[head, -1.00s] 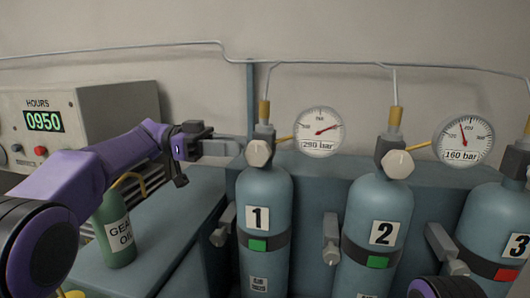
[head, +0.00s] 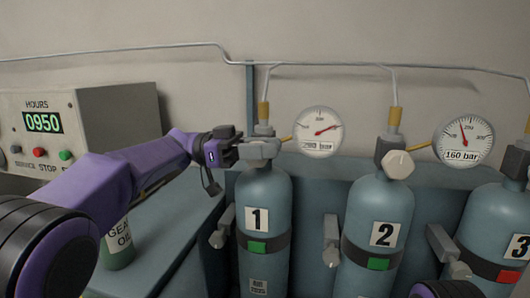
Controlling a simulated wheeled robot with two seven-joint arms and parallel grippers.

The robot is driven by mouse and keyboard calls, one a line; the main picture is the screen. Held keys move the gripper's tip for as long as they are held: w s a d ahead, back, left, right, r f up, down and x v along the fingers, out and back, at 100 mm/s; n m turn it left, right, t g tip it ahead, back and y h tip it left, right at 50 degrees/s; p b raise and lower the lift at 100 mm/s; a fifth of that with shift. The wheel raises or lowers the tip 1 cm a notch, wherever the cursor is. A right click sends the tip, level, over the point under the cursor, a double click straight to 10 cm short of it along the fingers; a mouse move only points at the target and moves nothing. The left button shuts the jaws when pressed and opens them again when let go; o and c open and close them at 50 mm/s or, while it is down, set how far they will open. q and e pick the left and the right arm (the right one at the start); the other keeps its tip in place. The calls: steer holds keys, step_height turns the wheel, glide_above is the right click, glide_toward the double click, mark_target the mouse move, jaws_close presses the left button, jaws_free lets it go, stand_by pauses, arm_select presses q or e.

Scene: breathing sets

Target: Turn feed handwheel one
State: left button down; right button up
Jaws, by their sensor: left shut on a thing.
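Cylinder one (head: 263,192) is a blue-grey bottle with a "1" label and a green tag, at the middle of the head view. Its feed handwheel (head: 262,151) sits on the valve at the bottle's top and is mostly hidden by my gripper. My left gripper (head: 257,149) reaches in from the left and is shut on this handwheel. The gauge (head: 317,131) beside it has a red needle and a plate that seems to read 290 bar. My right gripper is not in view; only a dark part of my arm shows at the bottom right.
Cylinder two (head: 378,215) with its handwheel (head: 398,164) and a 160 bar gauge (head: 462,141) stands to the right. Cylinder three (head: 500,225) has a red tag. A control box (head: 110,120) reads 0950. A green gear oil bottle (head: 117,242) stands partly behind my left arm.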

arm_select(q)
steer(key=h+b, duration=0.2)
steer(key=shift+a+f+g+h, duration=0.15)
steer(key=shift+f+g+h, duration=0.05)
steer(key=shift+g+h, duration=0.1)
steer(key=shift+r+h, duration=0.25)
steer(key=shift+h, duration=0.05)
steer(key=shift+r, duration=0.15)
steer(key=c, duration=1.2)
jaws_free()
steer(key=shift+c, duration=0.2)
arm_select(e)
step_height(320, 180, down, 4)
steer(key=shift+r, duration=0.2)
